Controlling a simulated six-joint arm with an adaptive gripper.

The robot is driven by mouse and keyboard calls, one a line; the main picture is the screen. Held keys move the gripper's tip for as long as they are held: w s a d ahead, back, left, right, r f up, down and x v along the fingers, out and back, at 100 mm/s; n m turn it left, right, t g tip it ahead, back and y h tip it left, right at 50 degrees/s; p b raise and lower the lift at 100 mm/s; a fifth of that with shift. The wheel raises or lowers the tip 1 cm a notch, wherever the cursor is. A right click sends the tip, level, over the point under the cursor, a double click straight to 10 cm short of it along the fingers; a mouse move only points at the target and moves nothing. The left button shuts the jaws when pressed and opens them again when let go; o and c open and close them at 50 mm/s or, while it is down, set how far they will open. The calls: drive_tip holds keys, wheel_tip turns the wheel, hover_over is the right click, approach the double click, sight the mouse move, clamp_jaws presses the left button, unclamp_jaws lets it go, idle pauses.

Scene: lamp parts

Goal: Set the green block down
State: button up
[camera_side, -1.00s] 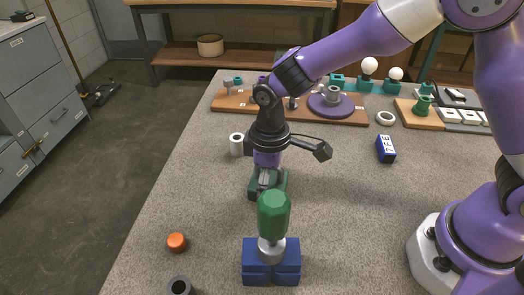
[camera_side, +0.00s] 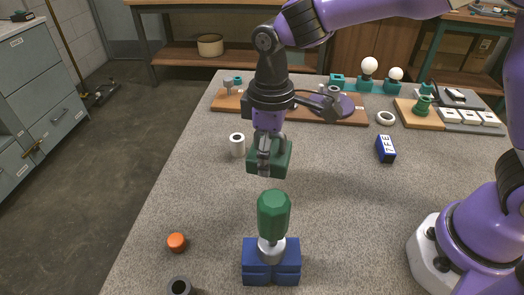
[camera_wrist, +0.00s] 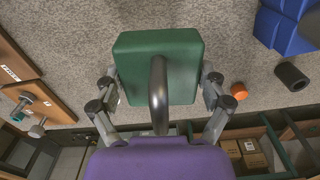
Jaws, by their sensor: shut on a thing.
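The green block (camera_side: 281,157) is in my gripper (camera_side: 264,168), over the middle of the table in the side view. In the wrist view the block (camera_wrist: 135,62) lies between the two fingers of my gripper (camera_wrist: 158,88), which are closed against its left and right sides. A dark curved bar crosses in front of the block's middle there. The side view does not clearly show whether the block's underside touches the table.
A green-handled tool (camera_side: 273,215) stands upright on a blue stand (camera_side: 271,262) nearer the camera. A white cylinder (camera_side: 237,145) stands just left of my gripper. An orange cap (camera_side: 177,242) and a dark tube (camera_side: 180,287) are front left. A blue box (camera_side: 386,149) is at right.

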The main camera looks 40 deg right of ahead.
drive_tip(key=d+r+m, duration=0.2)
drive_tip(key=d+r, duration=0.2)
drive_tip(key=r, duration=0.1)
drive_tip(key=shift+d, duration=0.15)
drive_tip(key=s+d+r+m, duration=0.3)
drive_tip(key=d+r+m, duration=0.2)
drive_tip(key=d, duration=0.4)
drive_tip(key=shift+d+m, duration=0.25)
drive_tip(key=shift+m, duration=0.05)
drive_tip(key=m, duration=0.9)
hover_over(353, 149)
wheel_tip(353, 149, down, 13)
drive_tip(key=shift+s+f, duration=0.1)
drive_tip(key=shift+d+f, duration=0.1)
drive_tip(key=shift+f, duration=1.95)
drive_tip(key=shift+f, duration=0.2)
